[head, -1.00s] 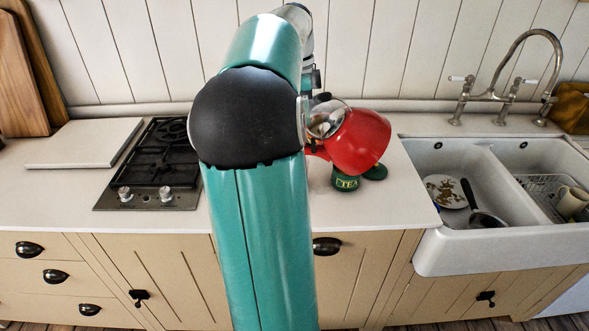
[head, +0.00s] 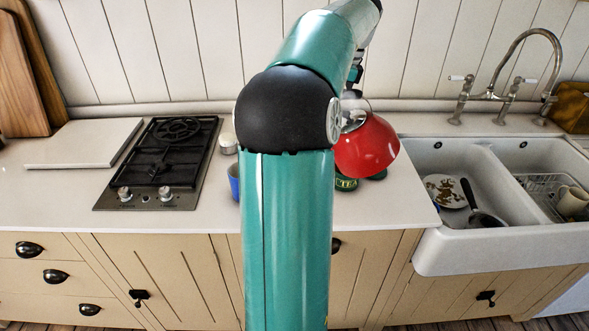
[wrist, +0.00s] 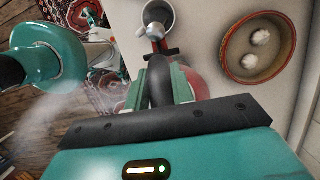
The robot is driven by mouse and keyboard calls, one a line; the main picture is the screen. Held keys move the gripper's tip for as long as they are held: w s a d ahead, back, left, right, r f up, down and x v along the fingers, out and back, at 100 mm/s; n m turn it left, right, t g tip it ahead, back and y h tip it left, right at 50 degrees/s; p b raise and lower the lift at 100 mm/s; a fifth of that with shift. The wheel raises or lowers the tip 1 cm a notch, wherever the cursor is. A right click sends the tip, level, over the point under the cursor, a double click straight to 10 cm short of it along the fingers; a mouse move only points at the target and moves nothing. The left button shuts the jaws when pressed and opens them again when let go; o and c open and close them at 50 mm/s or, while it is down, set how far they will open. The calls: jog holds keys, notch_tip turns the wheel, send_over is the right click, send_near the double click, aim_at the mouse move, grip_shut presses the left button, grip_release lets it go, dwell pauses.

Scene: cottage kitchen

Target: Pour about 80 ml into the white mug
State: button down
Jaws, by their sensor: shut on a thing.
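My gripper (wrist: 168,85) is shut on the dark handle of the red kettle (head: 367,147). The kettle is off the counter and tilted, and part of its red body (wrist: 200,84) shows behind the fingers in the wrist view. A round white vessel with a dark inside, seemingly the white mug (wrist: 172,10), is at the top of the wrist view. A grey metal kettle part overlaps its near edge; I cannot tell whether they touch. No stream of liquid is clear.
A reddish-brown bowl (wrist: 225,57) holds two white lumps. A blue mug (head: 233,182) and a small pale container (head: 228,144) show beside my arm. A green tea tin (head: 345,184) stands below the kettle. The hob (head: 165,165) is left, the sink (head: 436,240) right.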

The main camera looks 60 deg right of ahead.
jog(key=shift+s+d+r, duration=0.2)
jog(key=shift+s, duration=0.05)
jog(key=s+d+t, duration=0.1)
jog(key=s, duration=0.1)
jog(key=s+d+t+y+b, duration=0.1)
jog(key=s+t, duration=0.1)
jog(key=s, duration=0.1)
jog(key=s+d+t+y+b, duration=0.1)
jog(key=s, duration=0.1)
jog(key=shift+s+d+f+t, duration=0.2)
jog(key=shift+s+d+t, duration=0.05)
jog(key=shift+d+t, duration=0.05)
jog(key=shift+s+d+f+t+b, duration=0.2)
jog(key=shift+s+d+t+b, duration=0.25)
jog(key=shift+s, duration=0.3)
